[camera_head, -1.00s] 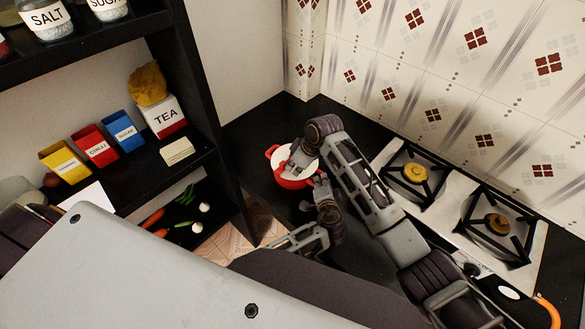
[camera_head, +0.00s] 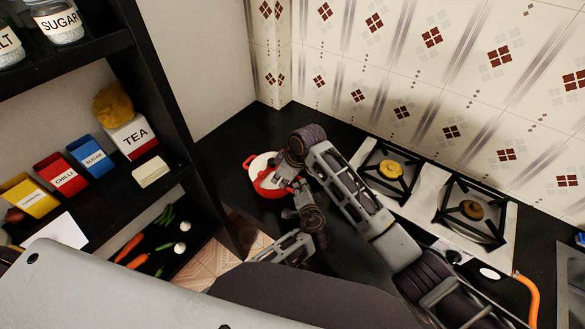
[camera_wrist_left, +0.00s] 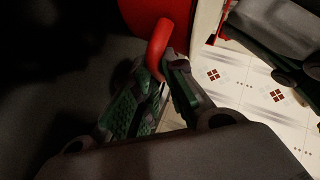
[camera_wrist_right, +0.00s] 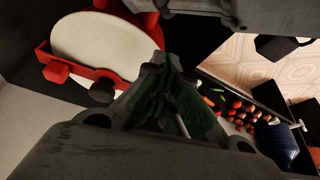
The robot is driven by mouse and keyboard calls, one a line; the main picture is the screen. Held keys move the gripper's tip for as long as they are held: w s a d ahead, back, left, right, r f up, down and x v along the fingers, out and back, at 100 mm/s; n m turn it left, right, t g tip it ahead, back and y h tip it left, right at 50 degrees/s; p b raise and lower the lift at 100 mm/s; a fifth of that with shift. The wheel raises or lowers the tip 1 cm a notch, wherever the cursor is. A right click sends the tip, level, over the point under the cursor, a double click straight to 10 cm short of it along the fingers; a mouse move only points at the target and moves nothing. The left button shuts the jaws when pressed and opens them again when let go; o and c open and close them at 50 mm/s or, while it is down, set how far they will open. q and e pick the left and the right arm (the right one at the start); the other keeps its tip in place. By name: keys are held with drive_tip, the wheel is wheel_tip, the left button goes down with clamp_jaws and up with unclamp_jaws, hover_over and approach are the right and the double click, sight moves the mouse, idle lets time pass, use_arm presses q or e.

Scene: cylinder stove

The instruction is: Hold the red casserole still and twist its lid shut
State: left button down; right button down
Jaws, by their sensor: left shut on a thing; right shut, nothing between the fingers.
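The red casserole (camera_head: 266,188) stands on the black counter with its white lid (camera_head: 262,163) on top. Whether the lid is fully seated cannot be told. My left gripper (camera_wrist_left: 166,78) is shut on a red handle (camera_wrist_left: 160,42) of the casserole; in the head view it is at the pot's right side, partly hidden. My right gripper (camera_head: 281,173) is shut and empty at the lid's right edge. In the right wrist view its fingers (camera_wrist_right: 163,75) are beside the lid (camera_wrist_right: 100,45), whose far side is clear; any contact cannot be told.
A stove with two burners (camera_head: 390,170) is to the right of the casserole. A black shelf (camera_head: 195,150) with boxes and vegetables stands at the left. The tiled wall (camera_head: 400,60) is behind. Bare counter lies behind the pot.

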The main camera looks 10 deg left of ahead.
use_arm(q)
drive_tip(key=shift+f, duration=0.2)
use_arm(e)
drive_tip(key=shift+s+d, duration=0.15)
drive_tip(key=shift+d, duration=0.3)
drive_tip(key=v, duration=1)
drive_tip(key=shift+s, duration=0.4)
drive_tip(key=shift+d, duration=0.1)
use_arm(q)
drive_tip(key=c, duration=1.4)
unclamp_jaws()
drive_tip(key=shift+r, duration=0.1)
drive_tip(key=shift+s+r, duration=0.1)
drive_tip(key=shift+s, duration=0.05)
